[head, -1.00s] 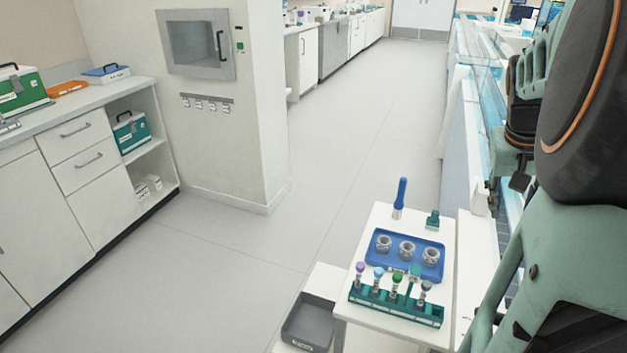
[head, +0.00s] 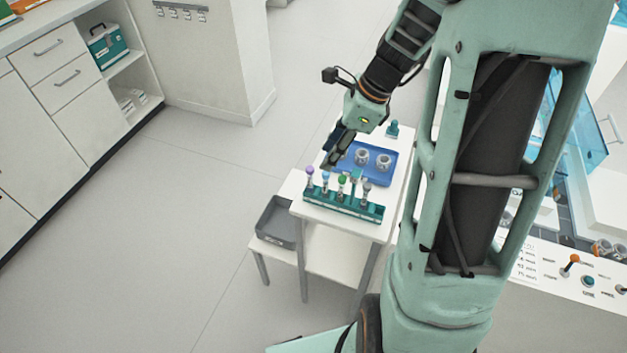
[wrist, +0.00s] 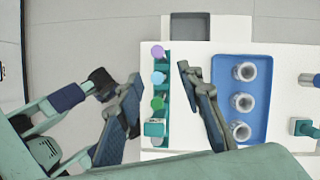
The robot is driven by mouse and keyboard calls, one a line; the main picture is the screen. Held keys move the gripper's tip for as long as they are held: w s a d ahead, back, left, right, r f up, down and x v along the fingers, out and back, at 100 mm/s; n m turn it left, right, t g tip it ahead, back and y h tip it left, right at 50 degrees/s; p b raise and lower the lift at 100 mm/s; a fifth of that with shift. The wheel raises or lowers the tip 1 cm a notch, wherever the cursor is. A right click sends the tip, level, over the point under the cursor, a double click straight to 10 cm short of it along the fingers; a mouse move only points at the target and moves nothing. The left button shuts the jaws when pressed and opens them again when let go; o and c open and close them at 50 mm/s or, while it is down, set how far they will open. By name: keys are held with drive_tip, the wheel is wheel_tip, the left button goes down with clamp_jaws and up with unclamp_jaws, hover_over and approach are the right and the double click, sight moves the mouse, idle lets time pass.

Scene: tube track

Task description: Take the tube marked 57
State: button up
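A green rack (head: 343,206) stands along the front of a small white table and holds tubes upright in a row. Their caps are purple (head: 310,171), blue (head: 325,177), green (head: 342,180) and grey (head: 366,187). No number on any tube is legible, so I cannot tell which is 57. My gripper (head: 328,164) is over the table just behind the rack's left part. In the wrist view my gripper (wrist: 160,72) is open, fingers on either side of the row, with the purple (wrist: 157,52), blue (wrist: 158,77) and green (wrist: 157,103) caps showing between them.
A blue tray (head: 385,153) with ring-shaped holders (wrist: 244,71) lies behind the rack. A teal block (head: 393,129) stands at the table's back. A grey bin (head: 277,219) sits on a lower stand at left. The floor left of the table is clear.

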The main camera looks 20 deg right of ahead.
sight(313, 168)
drive_tip(key=shift+w+a+r+b+x, duration=0.1)
drive_tip(key=shift+a+x, duration=0.05)
drive_tip(key=shift+x, duration=1.4)
drive_tip(key=shift+w+a+r+b+x, duration=0.1)
drive_tip(key=shift+a+b+x, duration=0.1)
drive_tip(key=shift+x, duration=1.3)
drive_tip(key=shift+w+a+r+b+x, duration=0.1)
drive_tip(key=shift+a+x, duration=0.05)
drive_tip(key=shift+x, duration=1.4)
drive_tip(key=shift+s, duration=0.1)
clamp_jaws()
